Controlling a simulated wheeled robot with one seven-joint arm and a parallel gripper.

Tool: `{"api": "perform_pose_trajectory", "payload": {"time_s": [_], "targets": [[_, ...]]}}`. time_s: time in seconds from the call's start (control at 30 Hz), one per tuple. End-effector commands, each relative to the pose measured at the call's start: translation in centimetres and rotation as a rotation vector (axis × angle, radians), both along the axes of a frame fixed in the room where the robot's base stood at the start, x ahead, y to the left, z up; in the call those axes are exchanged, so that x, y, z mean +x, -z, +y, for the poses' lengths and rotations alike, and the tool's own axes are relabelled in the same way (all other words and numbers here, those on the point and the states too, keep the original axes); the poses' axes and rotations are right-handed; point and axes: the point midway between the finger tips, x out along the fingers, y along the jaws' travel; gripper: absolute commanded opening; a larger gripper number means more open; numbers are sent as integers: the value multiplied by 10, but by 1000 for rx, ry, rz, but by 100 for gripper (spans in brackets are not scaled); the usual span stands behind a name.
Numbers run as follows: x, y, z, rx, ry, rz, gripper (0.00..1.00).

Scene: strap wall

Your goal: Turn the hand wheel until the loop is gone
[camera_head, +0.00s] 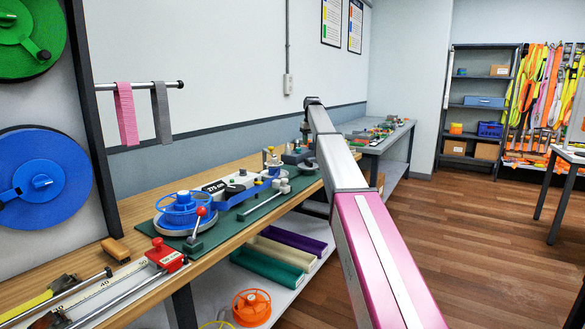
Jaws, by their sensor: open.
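A blue spoked hand wheel (180,208) lies flat on a round grey base on a green board (213,235) on the wooden bench. A lever with a red ball knob (201,212) stands at its front right. A blue strip (258,187) runs along the board from near the wheel toward fittings at the far end. I cannot make out clearly whether it forms a loop. My arm, pink and silver, rises from the lower right to a dark joint at the top, right of the board. My gripper cannot be made out; the arm hides what lies behind it.
A blue reel (40,180) and a green reel (28,38) hang at left. Pink (126,115) and grey straps hang from a rod. A red clamp (166,255) and ruler lie at the bench front.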

Motion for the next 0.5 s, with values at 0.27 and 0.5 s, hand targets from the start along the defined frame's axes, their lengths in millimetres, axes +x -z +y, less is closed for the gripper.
{"api": "perform_pose_trajectory", "payload": {"time_s": [0.27, 0.5], "targets": [[-30, 2, -7, 53, -1, -209, 43], [-35, -1, -10, 74, 4, -299, 43]]}}
